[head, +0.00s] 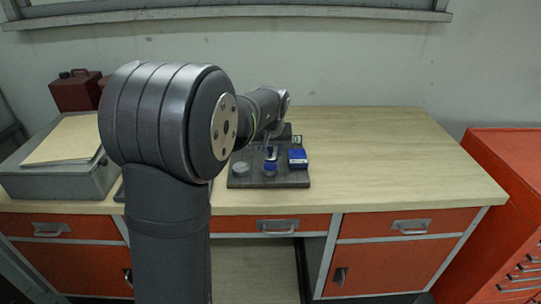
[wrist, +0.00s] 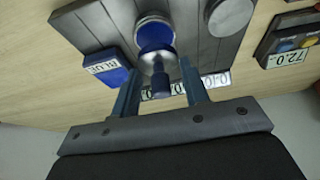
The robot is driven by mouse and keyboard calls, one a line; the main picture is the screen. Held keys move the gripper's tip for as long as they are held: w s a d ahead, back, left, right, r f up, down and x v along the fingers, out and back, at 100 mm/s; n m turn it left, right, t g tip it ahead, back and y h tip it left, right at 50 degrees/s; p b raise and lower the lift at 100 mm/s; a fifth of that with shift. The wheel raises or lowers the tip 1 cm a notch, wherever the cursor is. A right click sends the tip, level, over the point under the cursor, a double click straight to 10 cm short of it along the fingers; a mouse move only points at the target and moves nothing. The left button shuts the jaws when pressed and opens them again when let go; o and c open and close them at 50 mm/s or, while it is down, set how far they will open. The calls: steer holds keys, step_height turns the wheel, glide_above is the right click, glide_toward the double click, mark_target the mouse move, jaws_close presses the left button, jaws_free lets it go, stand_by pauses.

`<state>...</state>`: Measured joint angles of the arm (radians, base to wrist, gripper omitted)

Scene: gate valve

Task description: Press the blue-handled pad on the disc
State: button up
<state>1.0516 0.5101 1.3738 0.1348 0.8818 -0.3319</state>
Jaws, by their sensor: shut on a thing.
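The blue-handled pad (wrist: 155,42) is in the middle of the wrist view, its handle (wrist: 160,82) between my fingers. My gripper (wrist: 160,75) is shut on that handle. A pale round disc (wrist: 152,20) shows right beyond the blue part of the pad; I cannot tell whether they touch. In the head view the blue pad (head: 270,169) is at the front middle of the dark board (head: 250,182), under my gripper (head: 271,153). A second grey disc (wrist: 228,16) lies beside it on the board; it is at the left in the head view (head: 240,168).
A blue box labelled BLUE (wrist: 108,68) sits on the board at the pad's other side. A number plate (wrist: 215,80) is behind my fingers. A device reading 72.0 (wrist: 290,42) stands off the board. The wooden table (head: 400,160) is clear to the right.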

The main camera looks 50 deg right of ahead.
steer(key=shift+r, duration=2)
